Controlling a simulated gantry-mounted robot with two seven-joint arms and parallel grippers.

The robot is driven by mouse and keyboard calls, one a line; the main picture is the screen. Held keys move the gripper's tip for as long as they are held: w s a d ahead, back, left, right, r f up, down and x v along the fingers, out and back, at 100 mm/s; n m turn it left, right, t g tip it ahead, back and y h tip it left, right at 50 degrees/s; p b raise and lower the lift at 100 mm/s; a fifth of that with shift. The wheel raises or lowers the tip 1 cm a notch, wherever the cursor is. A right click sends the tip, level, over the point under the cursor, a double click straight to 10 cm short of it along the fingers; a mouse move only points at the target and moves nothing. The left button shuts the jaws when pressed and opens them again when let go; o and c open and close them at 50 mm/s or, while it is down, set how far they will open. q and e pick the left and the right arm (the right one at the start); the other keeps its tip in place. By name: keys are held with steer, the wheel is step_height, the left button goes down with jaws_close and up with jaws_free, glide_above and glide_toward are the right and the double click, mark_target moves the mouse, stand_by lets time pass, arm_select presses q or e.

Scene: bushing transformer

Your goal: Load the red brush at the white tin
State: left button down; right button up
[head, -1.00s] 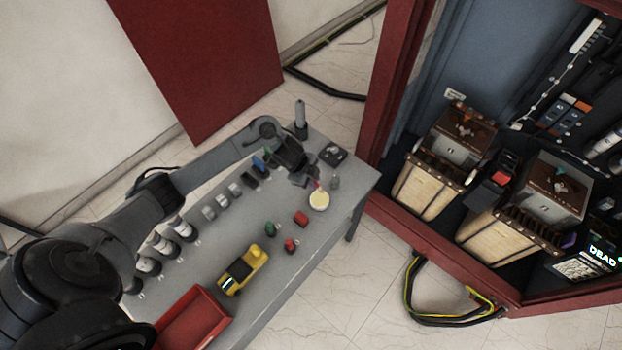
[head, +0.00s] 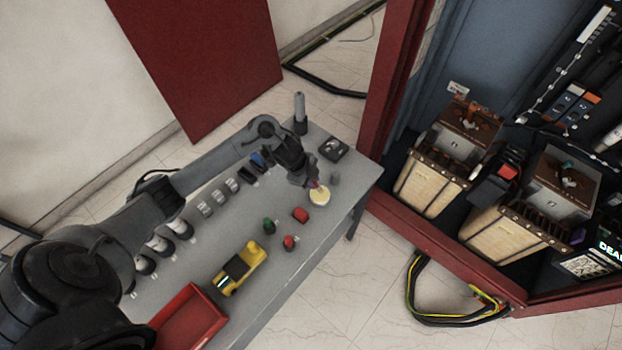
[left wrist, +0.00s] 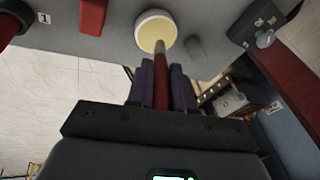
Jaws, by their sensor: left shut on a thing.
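The white tin (head: 320,194) stands open on the grey table near its right end, with pale yellow contents. It also shows at the top of the left wrist view (left wrist: 156,31). My left gripper (head: 306,178) is shut on the red brush, just beside and above the tin. In the left wrist view the red brush (left wrist: 161,85) stands between the dark fingers (left wrist: 162,88), and its tip overlaps the tin's opening. I cannot tell whether the tip touches the contents. My right gripper is not in view.
A yellow tool (head: 240,268) and a red tray (head: 188,320) are toward the table's near end. A black box (head: 333,149) lies behind the tin. The open red cabinet with transformers (head: 440,165) is to the right.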

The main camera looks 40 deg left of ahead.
arm_select(q)
steer(key=shift+f+b, duration=0.35)
steer(key=shift+f, duration=0.25)
stand_by(0.7)
stand_by(0.5)
steer(key=shift+f, duration=0.1)
stand_by(1.0)
steer(key=shift+p, duration=0.3)
steer(key=shift+r+p, duration=0.75)
step_height(320, 180, up, 6)
steer(key=p, duration=0.6)
steer(key=shift+f, duration=0.1)
